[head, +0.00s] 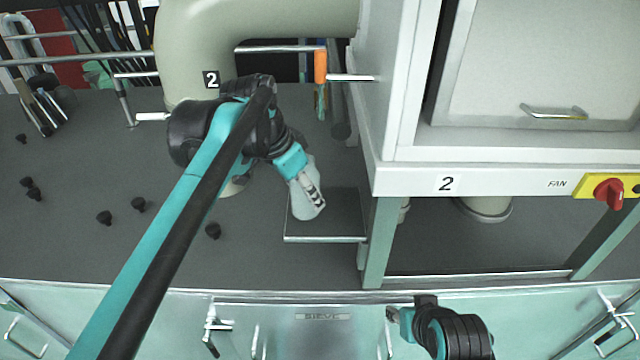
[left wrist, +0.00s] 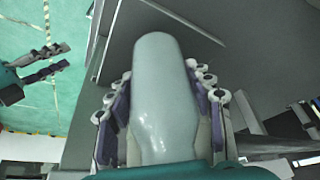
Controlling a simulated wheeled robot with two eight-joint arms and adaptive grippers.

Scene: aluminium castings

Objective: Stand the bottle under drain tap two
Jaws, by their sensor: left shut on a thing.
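My left gripper (head: 312,197) is shut on a pale grey bottle (head: 299,207), with its fingers along both sides. The bottle fills the middle of the left wrist view (left wrist: 165,100). It appears tilted in the head view, over the left part of a small grey plate (head: 345,222); I cannot tell whether they touch. An orange handle (head: 320,66) stands on a thin pipe above and behind the plate. A "2" label (head: 211,79) is on the thick pipe; the drain tap's outlet is not clear. My right gripper (left wrist: 64,56) is open and empty, low at the front.
A white cabinet (head: 500,150) marked 2, with a red fan switch (head: 608,194), stands right of the plate. Its green leg (head: 380,240) is close to the plate. Several black knobs (head: 105,218) lie on the dark surface at left. A thick pipe (head: 190,50) rises behind.

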